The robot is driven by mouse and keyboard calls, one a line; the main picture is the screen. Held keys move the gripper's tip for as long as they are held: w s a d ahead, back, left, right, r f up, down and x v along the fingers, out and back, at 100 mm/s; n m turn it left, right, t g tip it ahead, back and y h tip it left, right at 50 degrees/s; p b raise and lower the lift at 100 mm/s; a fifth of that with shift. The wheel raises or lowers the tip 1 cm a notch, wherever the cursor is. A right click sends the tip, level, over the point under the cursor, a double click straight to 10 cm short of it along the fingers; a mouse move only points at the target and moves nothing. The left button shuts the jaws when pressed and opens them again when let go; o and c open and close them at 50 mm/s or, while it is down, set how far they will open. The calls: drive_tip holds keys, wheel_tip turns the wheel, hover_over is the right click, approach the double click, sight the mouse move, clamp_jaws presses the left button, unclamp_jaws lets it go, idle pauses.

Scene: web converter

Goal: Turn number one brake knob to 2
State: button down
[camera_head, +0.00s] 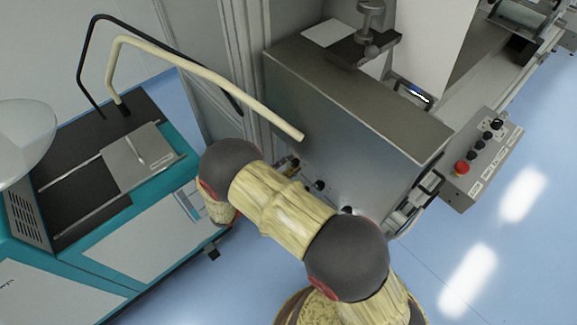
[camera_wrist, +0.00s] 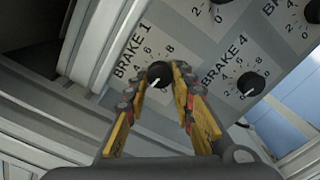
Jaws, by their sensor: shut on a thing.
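The number one brake knob (camera_wrist: 158,73) is a small round black knob with a white pointer mark. It sits on a grey panel beside the printed label BRAKE 1 (camera_wrist: 127,58), and its mark points to the lower left. The digits 4, 6 and 8 show around it; the lower part of its scale is hidden by a finger. My gripper (camera_wrist: 157,79), with yellow and black fingers, is shut on this knob, one finger on each side. In the head view my own arm hides the gripper and the knob.
The BRAKE 4 knob (camera_wrist: 250,83) is close on the right, with more knobs above. A grey metal cabinet (camera_head: 350,100) stands behind my arm. A control box (camera_head: 478,165) with a red button is at right, a teal machine (camera_head: 140,235) at left.

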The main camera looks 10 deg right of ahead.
drive_tip(key=c, duration=1.5)
unclamp_jaws()
drive_tip(key=v, duration=1.2)
